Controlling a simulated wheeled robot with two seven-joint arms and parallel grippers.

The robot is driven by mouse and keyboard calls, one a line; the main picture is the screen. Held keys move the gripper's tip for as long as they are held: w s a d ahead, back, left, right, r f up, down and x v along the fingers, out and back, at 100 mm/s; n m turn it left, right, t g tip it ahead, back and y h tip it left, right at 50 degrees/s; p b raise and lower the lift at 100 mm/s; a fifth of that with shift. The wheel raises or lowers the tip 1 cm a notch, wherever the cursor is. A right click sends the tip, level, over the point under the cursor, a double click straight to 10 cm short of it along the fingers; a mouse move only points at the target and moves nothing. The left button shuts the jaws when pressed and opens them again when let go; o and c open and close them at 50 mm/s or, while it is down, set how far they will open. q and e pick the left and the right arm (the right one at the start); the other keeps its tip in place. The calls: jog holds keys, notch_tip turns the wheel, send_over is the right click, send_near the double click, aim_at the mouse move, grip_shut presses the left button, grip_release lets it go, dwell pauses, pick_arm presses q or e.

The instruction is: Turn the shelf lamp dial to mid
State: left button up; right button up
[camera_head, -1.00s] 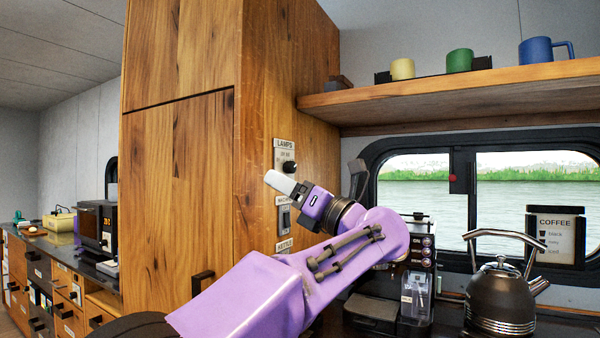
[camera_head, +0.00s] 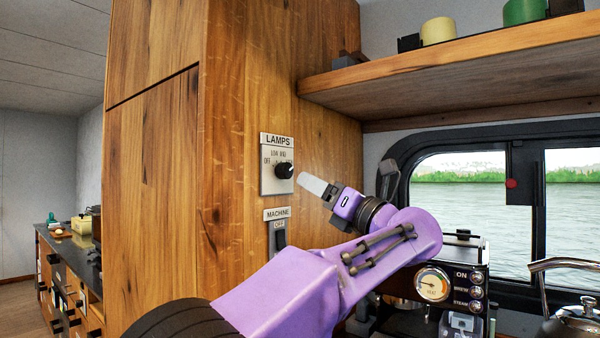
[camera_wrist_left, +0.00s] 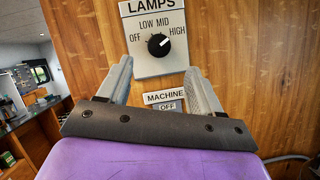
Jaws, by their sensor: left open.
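The lamp dial (camera_head: 284,171) is a black round knob on a pale plate (camera_head: 268,182) marked LAMPS, on the side of the wooden cabinet. In the left wrist view, the dial (camera_wrist_left: 158,45) has a white pointer aimed up and right, towards HIGH. OFF, LOW, MID and HIGH are printed around it. My left gripper (camera_head: 312,184) is just right of the dial in the head view, with no contact visible. In the left wrist view, its open, empty fingers (camera_wrist_left: 159,68) spread to either side below the knob. My right gripper is not in view.
A MACHINE switch (camera_head: 279,236) marked OFF sits below the lamp plate. A wooden shelf (camera_head: 450,75) with a yellow cup (camera_head: 437,31) and a green cup (camera_head: 524,11) juts out above right. A coffee machine (camera_head: 450,285) and a kettle (camera_head: 575,318) stand lower right.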

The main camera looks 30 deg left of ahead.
aim_at(288, 172)
pick_arm(q)
jog(key=x, duration=0.1)
jog(key=p+x, duration=0.1)
jog(key=x, duration=0.1)
jog(key=s+x, duration=0.1)
jog(key=shift+w+a+r, duration=0.1)
jog(key=shift+a+r, duration=0.2)
jog(key=shift+a, duration=0.1)
jog(key=a, duration=0.1)
jog(key=w+a+p, duration=0.1)
jog(key=a, duration=0.1)
jog(key=shift+w+a+r, duration=0.1)
jog(key=shift+w+r, duration=0.2)
jog(key=shift+w, duration=0.1)
jog(key=shift+s, duration=0.1)
jog(key=shift+s+r, duration=0.1)
jog(key=shift+s, duration=0.05)
jog(key=c, duration=1.1)
